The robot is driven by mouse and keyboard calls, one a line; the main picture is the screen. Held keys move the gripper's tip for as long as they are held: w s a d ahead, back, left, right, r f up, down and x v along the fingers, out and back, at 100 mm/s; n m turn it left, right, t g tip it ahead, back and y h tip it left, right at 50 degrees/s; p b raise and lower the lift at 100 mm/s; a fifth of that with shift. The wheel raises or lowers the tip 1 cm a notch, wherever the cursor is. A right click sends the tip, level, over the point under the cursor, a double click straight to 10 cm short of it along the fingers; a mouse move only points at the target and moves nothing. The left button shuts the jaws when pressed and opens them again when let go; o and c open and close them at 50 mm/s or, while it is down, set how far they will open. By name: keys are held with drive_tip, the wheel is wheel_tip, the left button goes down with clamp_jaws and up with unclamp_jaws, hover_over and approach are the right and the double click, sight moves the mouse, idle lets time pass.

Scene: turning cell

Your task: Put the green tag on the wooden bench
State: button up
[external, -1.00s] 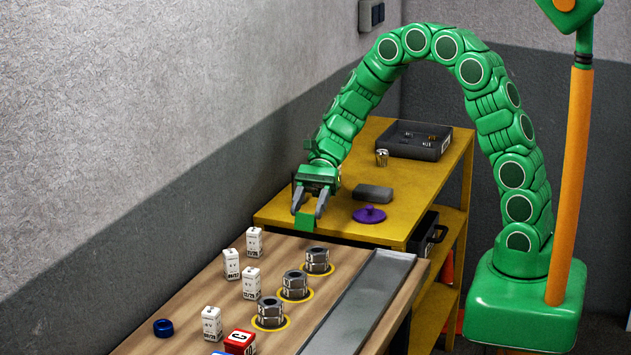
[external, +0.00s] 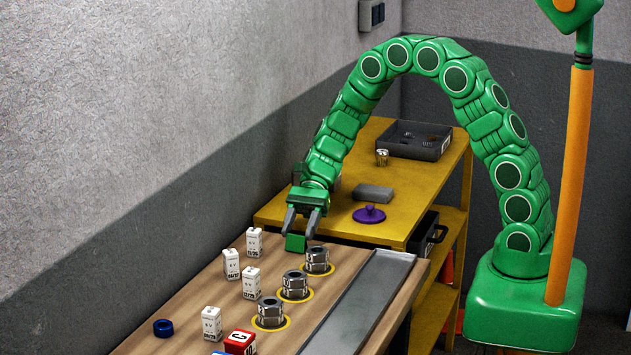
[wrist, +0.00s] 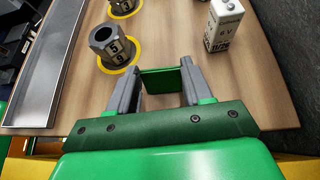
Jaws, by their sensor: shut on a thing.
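The green tag (external: 295,243) is a small flat green piece held between the fingertips of my gripper (external: 298,232). It also shows in the wrist view (wrist: 161,82), gripped between the two grey fingers of my gripper (wrist: 161,85). The wooden bench (external: 205,277) has a light brown top. The tag is over the far end of the bench, close to its top; I cannot tell whether it touches the wood.
Metal hex nuts (external: 318,261) in yellow rings and several white labelled blocks (external: 254,241) stand near the tag. A metal tray (external: 362,300) lines the bench's right side. A yellow table (external: 410,205) with a purple lid (external: 369,214) stands behind. Bare wood lies between blocks and nuts.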

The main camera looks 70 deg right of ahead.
drive_tip(key=shift+f, duration=0.1)
drive_tip(key=o, duration=1)
drive_tip(key=v, duration=1.2)
